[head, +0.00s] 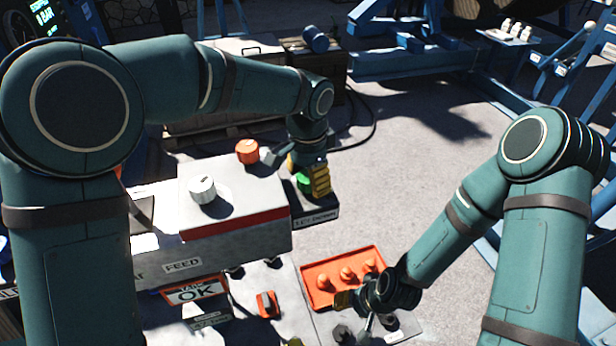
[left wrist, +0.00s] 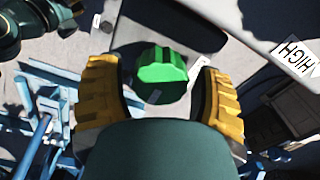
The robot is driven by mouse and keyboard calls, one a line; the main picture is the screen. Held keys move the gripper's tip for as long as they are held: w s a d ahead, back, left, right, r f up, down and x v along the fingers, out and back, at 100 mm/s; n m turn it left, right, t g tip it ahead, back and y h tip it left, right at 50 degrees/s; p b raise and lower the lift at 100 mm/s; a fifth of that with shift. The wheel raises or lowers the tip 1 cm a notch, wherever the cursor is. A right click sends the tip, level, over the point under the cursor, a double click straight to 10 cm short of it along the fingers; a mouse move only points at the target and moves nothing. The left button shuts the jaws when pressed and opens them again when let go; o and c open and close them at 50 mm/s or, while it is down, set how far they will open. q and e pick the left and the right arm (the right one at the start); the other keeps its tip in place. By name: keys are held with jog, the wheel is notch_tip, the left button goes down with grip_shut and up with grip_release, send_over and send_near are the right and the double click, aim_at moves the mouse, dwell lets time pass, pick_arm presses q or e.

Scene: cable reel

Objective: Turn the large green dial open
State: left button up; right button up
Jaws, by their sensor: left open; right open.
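The large green dial (left wrist: 162,72) sits between the two yellow fingers of my left gripper (left wrist: 160,100) in the left wrist view. Gaps show on both sides of the dial, so the fingers are apart from it. In the head view the green dial (head: 303,182) is partly hidden behind my left gripper (head: 316,178), which is above a dark labelled block on the right of the console. My right gripper (head: 352,300) is low, beside the red tray; its fingertips are small and partly hidden in this view.
The console has a white knob (head: 202,190) and an orange knob (head: 247,151) on top, left of the green dial. A red tray (head: 318,299) with orange cones is in front. A red switch (head: 267,304) is nearby.

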aim_at(308, 176)
pick_arm(q)
notch_tip(308, 176, up, 12)
dwell(0.5)
